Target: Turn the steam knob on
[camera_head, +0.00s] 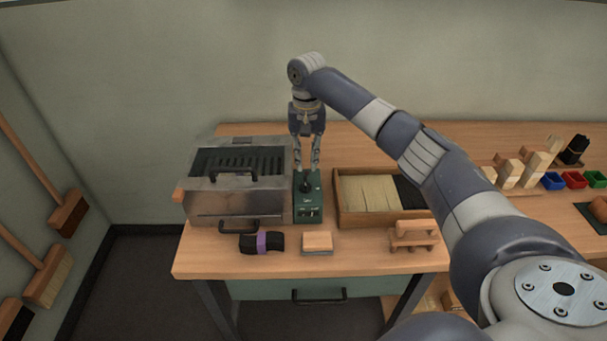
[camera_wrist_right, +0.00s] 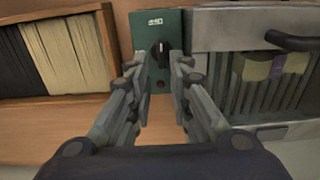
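The steam knob (camera_wrist_right: 160,53) is a small black knob on a dark green control box (camera_head: 309,207), which stands right of the metal steamer (camera_head: 226,203). In the right wrist view the box (camera_wrist_right: 171,18) is upper centre and the knob shows between the finger tips. My right gripper (camera_head: 307,166) points down over the box in the head view. Its fingers (camera_wrist_right: 158,67) are apart, one on each side of the knob, with gaps visible; contact cannot be told. My left gripper is not in view.
A wooden tray of bristles (camera_head: 340,215) stands close right of the box. A dark bundle with a purple band (camera_head: 262,242), a wooden block (camera_head: 318,241) and a small wooden rack (camera_head: 414,235) lie along the front edge. Coloured bins (camera_head: 575,179) stand far right.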

